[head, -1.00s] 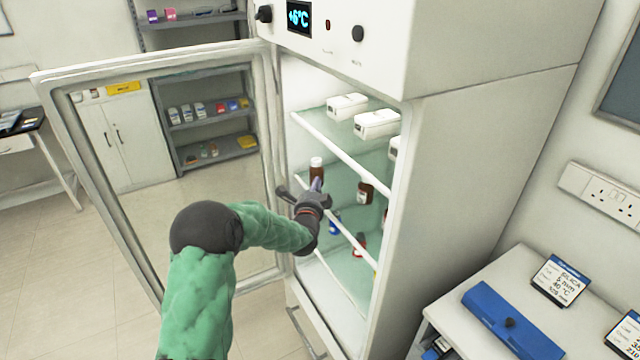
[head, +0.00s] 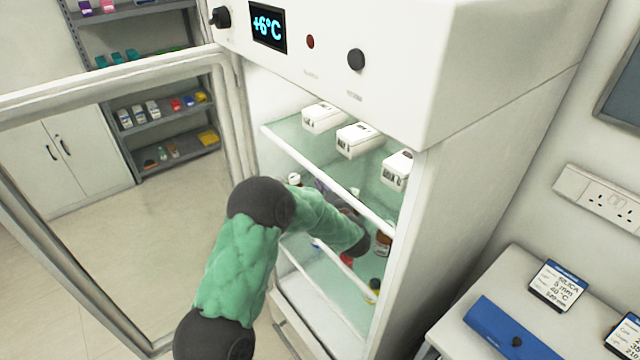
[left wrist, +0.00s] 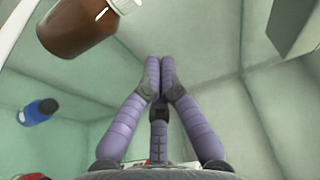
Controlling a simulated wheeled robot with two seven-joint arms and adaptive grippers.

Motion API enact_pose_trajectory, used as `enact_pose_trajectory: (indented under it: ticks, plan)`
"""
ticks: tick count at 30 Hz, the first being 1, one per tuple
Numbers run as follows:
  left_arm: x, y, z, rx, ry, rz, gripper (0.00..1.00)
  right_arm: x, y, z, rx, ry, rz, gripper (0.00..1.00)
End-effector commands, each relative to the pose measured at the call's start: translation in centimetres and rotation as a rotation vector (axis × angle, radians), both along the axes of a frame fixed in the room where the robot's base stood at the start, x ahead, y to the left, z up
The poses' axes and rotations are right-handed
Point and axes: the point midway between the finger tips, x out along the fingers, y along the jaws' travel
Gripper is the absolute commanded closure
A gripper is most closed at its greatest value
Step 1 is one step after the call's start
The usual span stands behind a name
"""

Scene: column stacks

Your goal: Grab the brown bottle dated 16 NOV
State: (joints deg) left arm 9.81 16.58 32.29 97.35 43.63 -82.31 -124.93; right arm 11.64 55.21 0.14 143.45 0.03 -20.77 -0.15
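My left gripper (left wrist: 161,78) reaches inside the open fridge. Its purple fingers meet at the tips with nothing between them. In the head view the gripper (head: 323,188) is partly hidden by my arm and the shelf edge. In the head view a brown bottle (head: 384,241) stands right of my wrist, and a white-capped bottle (head: 294,179) shows left of the gripper. No date is readable. My right gripper is out of view.
The fridge door (head: 110,85) is open to the left. White boxes (head: 357,139) stand on the upper shelf. The fridge side wall (head: 480,180) bounds the right.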

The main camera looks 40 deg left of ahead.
Motion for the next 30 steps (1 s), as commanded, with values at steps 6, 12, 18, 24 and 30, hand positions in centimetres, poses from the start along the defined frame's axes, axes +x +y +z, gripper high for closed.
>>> enact_pose_trajectory:
  ticks: [6, 12, 18, 24, 30]
  plan:
    - [2.2, 3.5, -0.2, 0.0, -0.002, 0.002, 1.0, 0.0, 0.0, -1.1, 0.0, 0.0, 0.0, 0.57]
    - [3.9, 6.2, -0.2, 0.0, -0.002, 0.002, 1.0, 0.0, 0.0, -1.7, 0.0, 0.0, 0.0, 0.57]
    - [2.2, 6.2, 0.0, 0.0, -0.001, -0.002, 1.0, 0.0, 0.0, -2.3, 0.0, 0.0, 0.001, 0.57]
    - [0.6, 6.0, 0.0, -0.001, -0.002, -0.002, 1.0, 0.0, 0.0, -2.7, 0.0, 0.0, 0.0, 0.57]
    - [0.1, 5.9, 0.0, -0.001, -0.001, -0.002, 1.0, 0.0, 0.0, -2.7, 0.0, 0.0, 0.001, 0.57]
